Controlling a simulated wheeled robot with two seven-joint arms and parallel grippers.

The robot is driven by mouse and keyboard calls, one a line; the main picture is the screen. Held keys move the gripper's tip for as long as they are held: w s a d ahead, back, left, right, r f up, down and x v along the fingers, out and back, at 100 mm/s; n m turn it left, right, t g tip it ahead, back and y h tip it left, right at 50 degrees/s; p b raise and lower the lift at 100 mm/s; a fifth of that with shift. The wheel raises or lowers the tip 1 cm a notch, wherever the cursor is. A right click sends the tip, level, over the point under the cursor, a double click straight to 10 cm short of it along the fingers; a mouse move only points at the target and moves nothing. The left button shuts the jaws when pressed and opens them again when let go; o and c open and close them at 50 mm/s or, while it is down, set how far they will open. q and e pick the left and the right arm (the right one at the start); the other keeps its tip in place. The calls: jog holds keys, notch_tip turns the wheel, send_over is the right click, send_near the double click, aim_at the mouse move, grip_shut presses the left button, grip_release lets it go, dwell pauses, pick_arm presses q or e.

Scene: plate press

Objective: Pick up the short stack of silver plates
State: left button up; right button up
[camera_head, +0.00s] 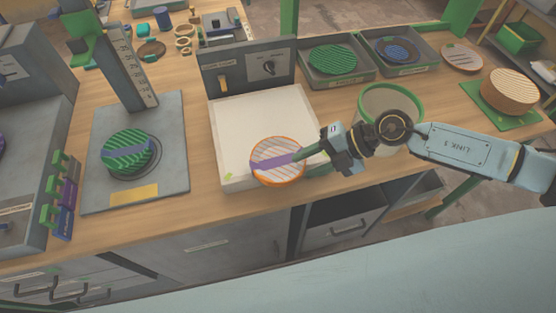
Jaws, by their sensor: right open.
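A round stack (278,172) with orange and pale stripes and a purple band sits at the front right corner of the white plate of the hot-plate-like unit (240,125). My right gripper (308,154) comes in from the right, open, with its fingers at the stack's right edge; whether they touch it I cannot tell. A low pale, silvery striped disc (461,57) lies at the back right of the bench, and a taller tan striped stack (510,88) stands on a green mat. Which of these is the silver stack is not clear from colour. My left gripper is not in view.
A green striped stack (128,152) sits on the grey press base (170,185) at left. Grey trays hold a green stack (333,59) and a blue one (396,50). A green-rimmed round container (378,97) stands behind my right wrist.

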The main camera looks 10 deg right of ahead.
jog(key=shift+a+f, duration=0.15)
jog(key=shift+a, duration=0.1)
grip_shut()
dwell(0.3)
